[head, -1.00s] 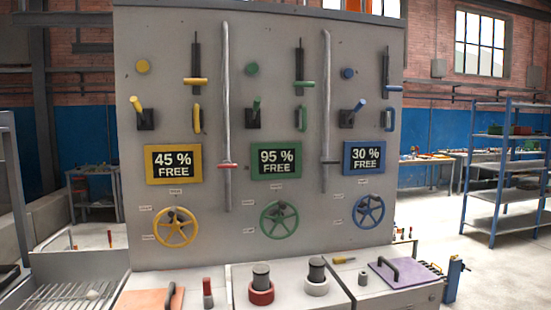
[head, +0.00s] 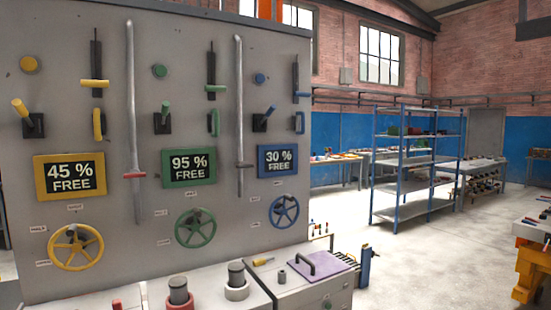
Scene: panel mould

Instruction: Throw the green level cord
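A tall grey panel (head: 115,160) fills the left of the head view, with yellow, green and blue columns of controls. The green column has a round button (head: 159,71), a slider (head: 211,86) on a dark vertical slot, a lever (head: 163,118) sticking out of a black base, and a vertical pull handle (head: 214,122). Below are a green-framed sign (head: 189,168) reading 95 % FREE and a green handwheel (head: 195,228). No hanging green cord is evident, so I cannot tell which part the name means. My gripper is not in view.
A ledge below the panel carries spools (head: 237,281) and a purple plate with a black handle (head: 318,268). A blue shelf rack (head: 417,170) stands to the right, with an orange object (head: 530,262) at the right edge. The floor (head: 430,260) between is open.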

